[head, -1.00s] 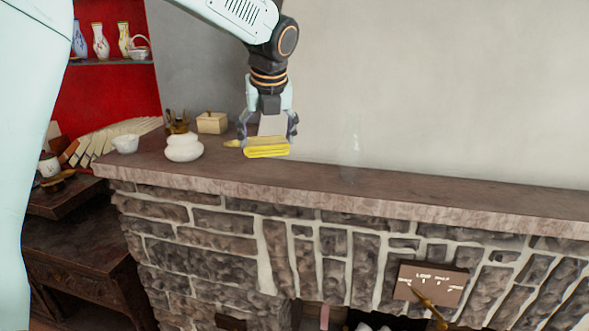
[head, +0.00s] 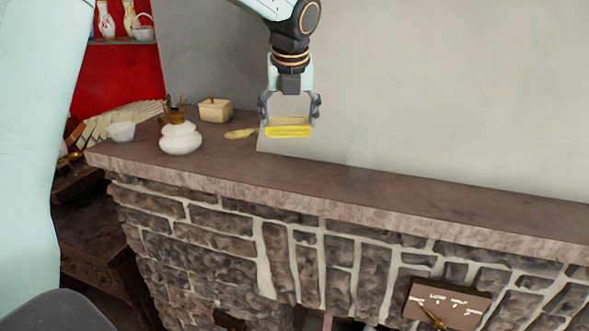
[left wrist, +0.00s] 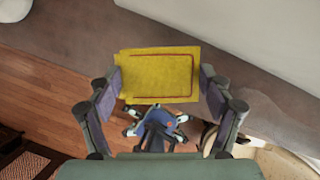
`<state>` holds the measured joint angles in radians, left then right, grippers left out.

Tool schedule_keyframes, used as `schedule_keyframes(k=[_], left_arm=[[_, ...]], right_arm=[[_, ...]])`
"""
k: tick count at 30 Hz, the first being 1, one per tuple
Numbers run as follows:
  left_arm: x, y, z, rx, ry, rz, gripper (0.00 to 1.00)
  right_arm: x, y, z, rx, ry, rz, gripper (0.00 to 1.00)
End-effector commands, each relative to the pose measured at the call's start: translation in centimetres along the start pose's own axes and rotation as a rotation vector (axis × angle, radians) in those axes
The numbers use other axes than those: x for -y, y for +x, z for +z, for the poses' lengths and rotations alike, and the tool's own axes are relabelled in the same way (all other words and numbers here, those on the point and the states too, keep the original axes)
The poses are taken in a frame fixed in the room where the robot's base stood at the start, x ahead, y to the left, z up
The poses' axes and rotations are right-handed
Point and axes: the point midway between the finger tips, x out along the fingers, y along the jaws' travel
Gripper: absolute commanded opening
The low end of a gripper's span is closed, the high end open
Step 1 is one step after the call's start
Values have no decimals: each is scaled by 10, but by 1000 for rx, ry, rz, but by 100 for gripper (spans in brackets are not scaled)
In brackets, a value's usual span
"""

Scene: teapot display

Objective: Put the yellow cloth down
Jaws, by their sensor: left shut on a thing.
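The yellow cloth (head: 288,131) is a flat folded pad. My left gripper (head: 289,106) is shut on it and holds it above the stone mantel's dark top (head: 330,170), near the wall. In the left wrist view the cloth (left wrist: 158,75) lies between the two fingers of the gripper (left wrist: 160,90), with a thin red line along its border. The cloth hides part of the mantel and wall behind it. My right gripper is not in view.
On the mantel stand a white pot (head: 180,140), a white bowl (head: 121,132), a cream box (head: 215,110) and a small yellow item (head: 241,133). A sign with a dial (head: 447,304) is on the stone front. The mantel's right part looks clear.

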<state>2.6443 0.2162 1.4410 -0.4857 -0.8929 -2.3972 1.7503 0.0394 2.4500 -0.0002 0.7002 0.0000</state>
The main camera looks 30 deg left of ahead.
Motion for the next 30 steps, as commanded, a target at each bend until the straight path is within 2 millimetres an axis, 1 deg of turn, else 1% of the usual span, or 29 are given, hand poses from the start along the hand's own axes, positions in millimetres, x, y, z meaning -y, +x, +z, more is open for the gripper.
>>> schedule_keyframes(k=[2,4,9,16,21,24,30], left_arm=[[0,0,-1,1,1,0,54],[-2,6,-5,-1,1,2,54],[-3,31,-18,-2,1,2,54],[-3,52,-27,-1,1,2,54],[-2,78,-38,-2,2,2,54],[-2,88,-41,0,0,0,54],[-1,91,-41,1,0,0,54]], right_arm=[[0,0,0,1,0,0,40],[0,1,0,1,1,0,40],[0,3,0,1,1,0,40],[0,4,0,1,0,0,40],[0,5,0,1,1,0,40],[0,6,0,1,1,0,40],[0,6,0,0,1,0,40]])
